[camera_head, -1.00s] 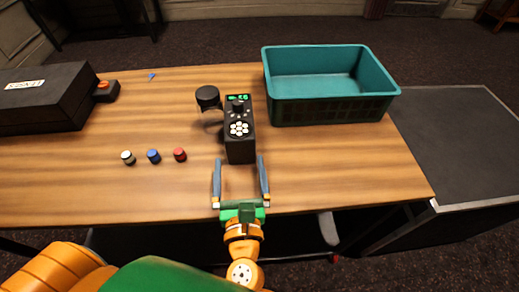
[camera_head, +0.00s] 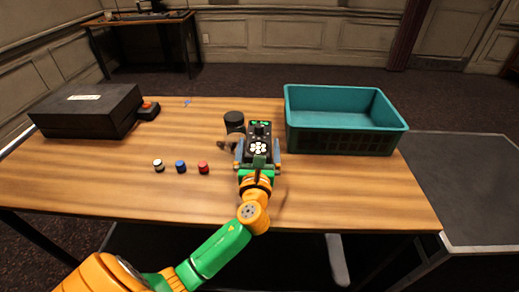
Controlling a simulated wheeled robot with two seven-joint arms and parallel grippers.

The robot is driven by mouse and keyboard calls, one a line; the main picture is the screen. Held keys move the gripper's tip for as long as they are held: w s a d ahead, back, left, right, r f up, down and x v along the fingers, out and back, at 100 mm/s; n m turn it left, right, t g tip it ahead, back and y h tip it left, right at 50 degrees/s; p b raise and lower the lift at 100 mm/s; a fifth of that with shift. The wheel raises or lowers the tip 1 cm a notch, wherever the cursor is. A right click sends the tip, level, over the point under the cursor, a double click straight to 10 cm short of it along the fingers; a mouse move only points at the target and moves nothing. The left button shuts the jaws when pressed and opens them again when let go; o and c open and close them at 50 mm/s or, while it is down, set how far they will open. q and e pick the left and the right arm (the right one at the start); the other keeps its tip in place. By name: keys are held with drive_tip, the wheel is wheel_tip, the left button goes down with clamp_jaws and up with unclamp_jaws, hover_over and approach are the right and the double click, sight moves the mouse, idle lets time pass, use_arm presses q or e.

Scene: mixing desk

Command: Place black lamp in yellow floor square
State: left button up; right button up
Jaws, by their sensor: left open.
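No yellow floor square shows in view. I cannot make out a clear lamp on the desk. A black device (camera_head: 258,136) with a green display and white buttons stands mid-desk, and a round black-topped piece (camera_head: 234,120) is at its left side. My left gripper (camera_head: 258,160) is open, with one finger on each side of the black device's near part. Whether the fingers touch it, I cannot tell. The gripper hides the device's lower front. My right gripper is not in view.
A teal crate (camera_head: 345,141) stands right of the device. A black case (camera_head: 88,112) and a red-button box (camera_head: 149,109) are at the left. White (camera_head: 159,166), blue (camera_head: 181,167) and red (camera_head: 203,168) knobs lie on the wooden desk (camera_head: 340,195). Its front right is clear.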

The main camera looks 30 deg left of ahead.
use_arm(q)
drive_tip(key=shift+x, duration=0.85)
drive_tip(key=shift+f, duration=0.1)
drive_tip(key=c, duration=1.5)
clamp_jaws()
drive_tip(key=shift+r, duration=0.2)
